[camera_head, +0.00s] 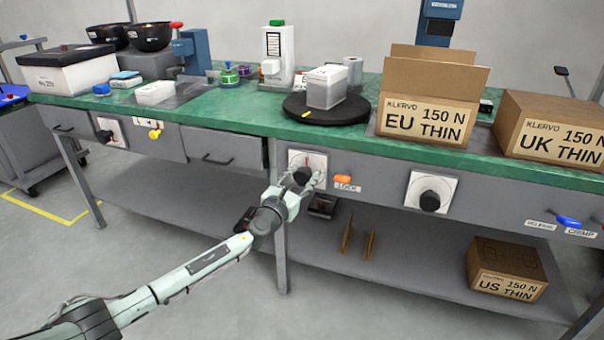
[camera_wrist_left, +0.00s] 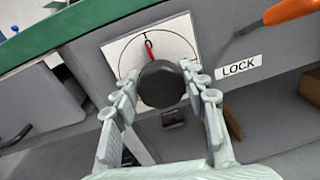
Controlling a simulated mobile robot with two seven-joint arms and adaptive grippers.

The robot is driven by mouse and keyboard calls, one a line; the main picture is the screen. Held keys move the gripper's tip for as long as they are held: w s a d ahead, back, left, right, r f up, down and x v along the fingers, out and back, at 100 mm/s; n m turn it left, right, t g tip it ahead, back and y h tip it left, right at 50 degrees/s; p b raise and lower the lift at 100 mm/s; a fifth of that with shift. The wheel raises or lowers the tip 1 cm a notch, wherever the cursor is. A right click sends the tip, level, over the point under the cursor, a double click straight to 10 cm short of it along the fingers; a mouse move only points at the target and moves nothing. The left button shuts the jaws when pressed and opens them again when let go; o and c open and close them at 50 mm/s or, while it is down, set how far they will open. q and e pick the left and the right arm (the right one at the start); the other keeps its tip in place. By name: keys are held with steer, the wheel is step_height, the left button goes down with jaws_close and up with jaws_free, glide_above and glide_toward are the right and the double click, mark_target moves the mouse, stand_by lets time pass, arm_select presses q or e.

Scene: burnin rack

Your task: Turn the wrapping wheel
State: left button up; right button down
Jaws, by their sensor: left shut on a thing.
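A round black turntable (camera_head: 350,112), which may be the wrapping wheel, lies on the green bench top with a grey and white box (camera_head: 324,88) standing on it. Below it, a black knob (camera_wrist_left: 162,85) sits on a white dial plate (camera_wrist_left: 118,50) on the bench front. A red pointer (camera_wrist_left: 149,48) shows above the knob and points up. My left gripper (camera_head: 306,179) is at this dial, its fingers on both sides of the knob, shut on it. The fingers partly hide the knob. My right gripper is out of view.
An orange lever (camera_head: 343,179) with a LOCK label (camera_wrist_left: 239,66) is just right of the dial. A second black knob (camera_head: 430,201) is farther right. Cartons (camera_head: 425,124) stand on the bench right of the turntable. A lower shelf (camera_head: 400,275) runs beneath.

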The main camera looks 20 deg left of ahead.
arm_select(q)
steer(key=shift+m, duration=0.3)
steer(key=o, duration=1.2)
steer(key=shift+c, duration=0.2)
steer(key=s+a, duration=0.1)
steer(key=s, duration=1.1)
steer(key=shift+a, duration=0.15)
